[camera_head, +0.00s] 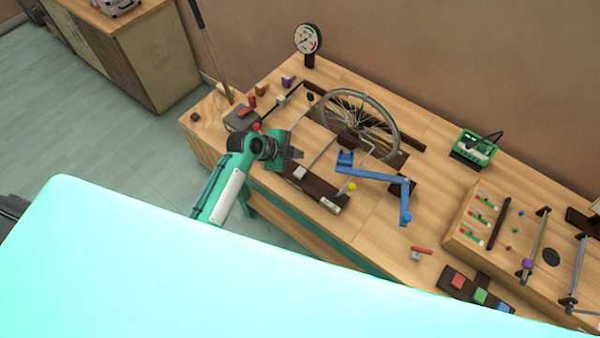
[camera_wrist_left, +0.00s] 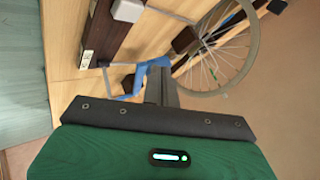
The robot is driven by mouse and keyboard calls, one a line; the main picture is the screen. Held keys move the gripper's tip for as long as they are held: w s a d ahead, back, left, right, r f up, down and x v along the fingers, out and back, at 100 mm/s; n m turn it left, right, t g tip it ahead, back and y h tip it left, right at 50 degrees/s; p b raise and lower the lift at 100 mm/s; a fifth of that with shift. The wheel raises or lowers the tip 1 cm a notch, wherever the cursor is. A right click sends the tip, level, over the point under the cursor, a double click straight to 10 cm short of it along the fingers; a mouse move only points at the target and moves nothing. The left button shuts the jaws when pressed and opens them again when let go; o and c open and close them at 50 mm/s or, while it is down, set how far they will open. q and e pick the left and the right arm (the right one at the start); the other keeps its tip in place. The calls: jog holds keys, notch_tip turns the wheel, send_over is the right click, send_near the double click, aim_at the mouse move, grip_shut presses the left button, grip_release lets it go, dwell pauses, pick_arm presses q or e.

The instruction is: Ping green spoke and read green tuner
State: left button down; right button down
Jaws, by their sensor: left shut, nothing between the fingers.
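A spoked wheel (camera_head: 393,122) stands in a dark stand on the workbench; it also shows in the left wrist view (camera_wrist_left: 256,45). My right gripper is not in view.
A blue jointed arm (camera_head: 378,176) juts out in front of the wheel. A dark block (camera_head: 325,198) with rods lies near the front edge. A round dial (camera_head: 308,39) stands behind. A raised wooden board (camera_head: 467,221) with fittings is at the right. Bench between wheel and tuner is mostly clear.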

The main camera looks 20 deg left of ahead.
aim_at(296, 173)
pick_arm(q)
notch_tip(296, 173, down, 7)
jog(key=b, duration=0.4)
jog(key=shift+b, duration=0.3)
jog(key=shift+r, duration=0.1)
dwell(0.4)
dwell(1.0)
jog(key=shift+f, duration=0.3)
jog(key=shift+f+b, duration=0.15)
jog(key=shift+b, duration=0.2)
jog(key=shift+f+b, duration=0.45)
jog(key=shift+f, duration=0.1)
dwell(0.4)
jog(key=shift+r+p, duration=0.8)
jog(key=shift+r, duration=0.2)
